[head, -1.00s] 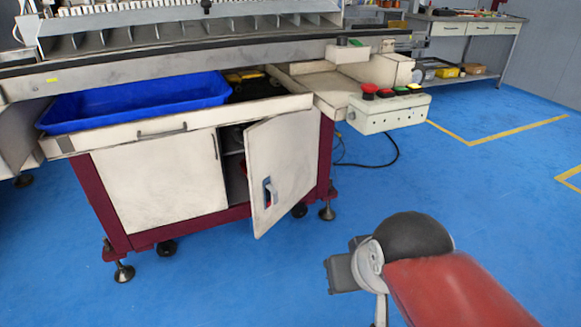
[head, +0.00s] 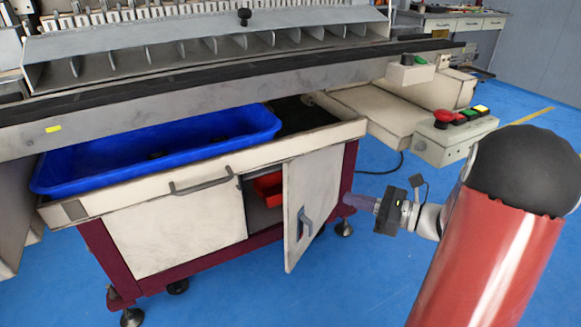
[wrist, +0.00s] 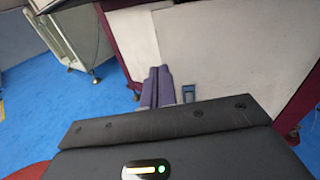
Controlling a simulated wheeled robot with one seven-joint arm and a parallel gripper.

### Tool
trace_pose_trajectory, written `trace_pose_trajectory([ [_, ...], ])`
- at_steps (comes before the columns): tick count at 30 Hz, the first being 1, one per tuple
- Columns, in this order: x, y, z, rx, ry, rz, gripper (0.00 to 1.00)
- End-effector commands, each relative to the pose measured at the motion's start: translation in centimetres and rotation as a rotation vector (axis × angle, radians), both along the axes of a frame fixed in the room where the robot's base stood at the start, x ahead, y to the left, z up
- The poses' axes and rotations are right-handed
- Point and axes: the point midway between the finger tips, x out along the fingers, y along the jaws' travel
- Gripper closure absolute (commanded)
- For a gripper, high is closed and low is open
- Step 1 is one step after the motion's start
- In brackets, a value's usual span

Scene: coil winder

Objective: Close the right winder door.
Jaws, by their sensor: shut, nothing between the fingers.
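The right winder door (head: 318,190) is a pale panel standing ajar, its left edge swung out toward me and its right side by the dark red leg. A grey-blue handle (head: 303,228) is on its outer face near the free edge. My gripper (head: 350,200) is shut and empty, just right of the door in the head view; I cannot tell if it touches. In the wrist view the shut fingers (wrist: 156,88) point at pale panels, beside a small grey-blue handle (wrist: 188,93).
The closed left door (head: 175,230) is beside the opening, where a red bin (head: 268,184) shows. Above is a drawer with a blue tray (head: 90,177). A button box (head: 445,145) juts out above my gripper. Blue floor in front is clear.

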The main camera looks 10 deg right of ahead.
Motion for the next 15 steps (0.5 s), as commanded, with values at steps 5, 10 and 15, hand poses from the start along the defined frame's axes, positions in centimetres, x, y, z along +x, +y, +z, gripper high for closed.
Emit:
trace_pose_trajectory([
  [5,0.9,-1.4,-0.2,0.066,0.003,-0.055,1.00],
  [10,2.4,0.5,-0.1,0.064,0.003,-0.051,1.00],
  [15,4.8,3.4,-0.1,0.062,0.002,-0.049,1.00],
])
